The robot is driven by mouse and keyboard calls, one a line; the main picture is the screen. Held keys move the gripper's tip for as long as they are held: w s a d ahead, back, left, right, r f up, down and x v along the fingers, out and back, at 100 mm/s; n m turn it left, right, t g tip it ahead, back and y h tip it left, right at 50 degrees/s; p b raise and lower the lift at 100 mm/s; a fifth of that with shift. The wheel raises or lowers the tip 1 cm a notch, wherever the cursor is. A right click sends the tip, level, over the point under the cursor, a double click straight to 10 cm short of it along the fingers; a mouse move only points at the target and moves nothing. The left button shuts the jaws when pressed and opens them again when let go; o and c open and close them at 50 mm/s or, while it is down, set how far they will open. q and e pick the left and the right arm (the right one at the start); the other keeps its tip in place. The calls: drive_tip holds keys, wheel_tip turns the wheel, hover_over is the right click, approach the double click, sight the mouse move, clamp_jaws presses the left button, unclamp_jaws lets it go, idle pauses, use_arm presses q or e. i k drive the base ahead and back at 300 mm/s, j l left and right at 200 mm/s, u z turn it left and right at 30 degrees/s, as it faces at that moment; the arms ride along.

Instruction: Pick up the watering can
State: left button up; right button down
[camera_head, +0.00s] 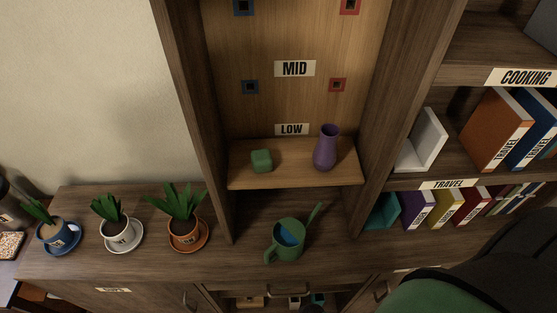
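The green watering can (272,240) stands upright on the wooden counter, below the small shelf marked LOW. Blue shows inside its open top. Its long spout points up and to the right, and a handle shows at its lower left. Nothing is holding it. Neither of my grippers can be seen in the head view. A large dark and green shape at the lower right looks like part of my own arm, and it covers that corner.
The low shelf (290,180) above the can bears a green block (261,161) and a purple vase (325,150). Potted plants on saucers, one in an orange pot (184,233), stand to the left. Tall wooden side panels flank the can. Bookshelves are at right.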

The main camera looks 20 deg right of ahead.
sight(288, 234)
drive_tip(key=k+z, duration=0.15)
drive_tip(key=z, duration=0.45)
drive_tip(key=l+u, duration=0.5)
drive_tip(key=l, duration=0.2)
drive_tip(key=j+z, duration=0.5)
drive_tip(key=j, duration=0.15)
drive_tip(key=j+z, duration=0.5)
drive_tip(key=j, duration=0.15)
drive_tip(key=k, duration=0.4)
